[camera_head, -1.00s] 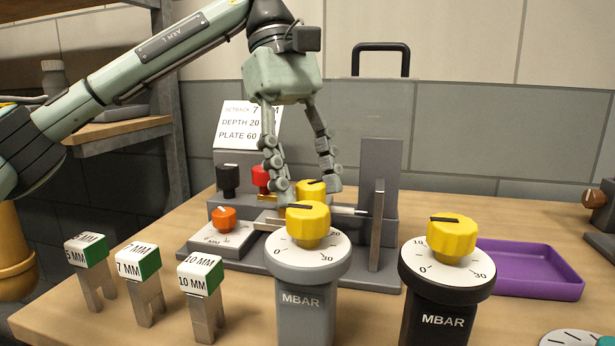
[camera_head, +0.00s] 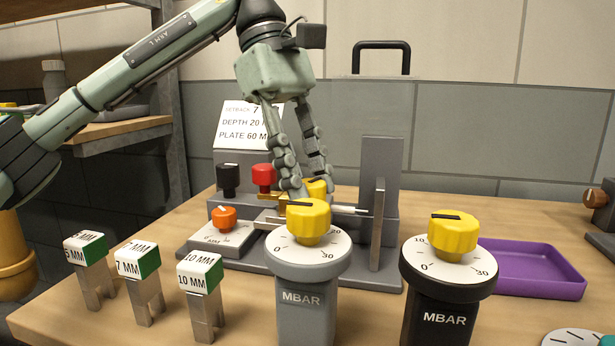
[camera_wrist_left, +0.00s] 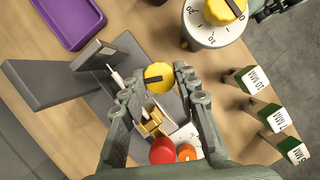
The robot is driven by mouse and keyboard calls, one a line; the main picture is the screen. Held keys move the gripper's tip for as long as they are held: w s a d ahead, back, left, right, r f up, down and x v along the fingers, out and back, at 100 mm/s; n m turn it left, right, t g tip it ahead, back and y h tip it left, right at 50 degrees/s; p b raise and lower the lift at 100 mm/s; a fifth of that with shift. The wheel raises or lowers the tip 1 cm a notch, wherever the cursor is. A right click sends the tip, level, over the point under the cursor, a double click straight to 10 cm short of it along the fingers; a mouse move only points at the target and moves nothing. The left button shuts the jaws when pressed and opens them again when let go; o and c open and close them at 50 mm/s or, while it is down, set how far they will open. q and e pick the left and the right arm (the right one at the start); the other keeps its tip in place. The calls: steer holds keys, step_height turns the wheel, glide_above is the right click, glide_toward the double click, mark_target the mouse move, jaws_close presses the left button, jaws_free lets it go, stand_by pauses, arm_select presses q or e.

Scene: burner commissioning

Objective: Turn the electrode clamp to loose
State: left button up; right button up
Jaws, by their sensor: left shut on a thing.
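The electrode clamp looks to be the yellow knob (camera_head: 317,187) on the grey fixture, behind the front grey gauge. It also shows in the left wrist view (camera_wrist_left: 158,76), with a dark pointer mark on top. My left gripper (camera_head: 308,188) reaches down from above with its fingers on both sides of this knob, shut on it. In the left wrist view the two fingers (camera_wrist_left: 158,85) flank the knob. A thin white-and-metal electrode rod (camera_head: 350,210) runs out from beside the knob toward an upright plate (camera_head: 377,225). The front gauge partly hides the knob's base. My right gripper does not show.
The grey gauge (camera_head: 308,262) and black gauge (camera_head: 447,277), with yellow knobs, stand in front. Setback blocks (camera_head: 140,275) stand at left. Black (camera_head: 228,180), red (camera_head: 263,178) and orange (camera_head: 223,217) knobs are beside the gripper. A purple tray (camera_head: 535,268) is at right.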

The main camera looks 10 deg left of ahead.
arm_select(q)
steer(key=n+t, duration=0.1)
steer(key=n, duration=0.2)
steer(key=shift+s+b, duration=0.1)
steer(key=shift+b, duration=0.2)
steer(key=shift+n+t, duration=0.5)
steer(key=shift+n, duration=0.5)
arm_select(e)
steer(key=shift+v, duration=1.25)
arm_select(q)
steer(key=o, duration=1.2)
steer(key=shift+c, duration=0.2)
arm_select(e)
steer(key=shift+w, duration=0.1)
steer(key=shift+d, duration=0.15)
arm_select(q)
steer(key=v, duration=1.2)
steer(key=shift+s+a+f, duration=0.1)
steer(key=shift+a, duration=0.05)
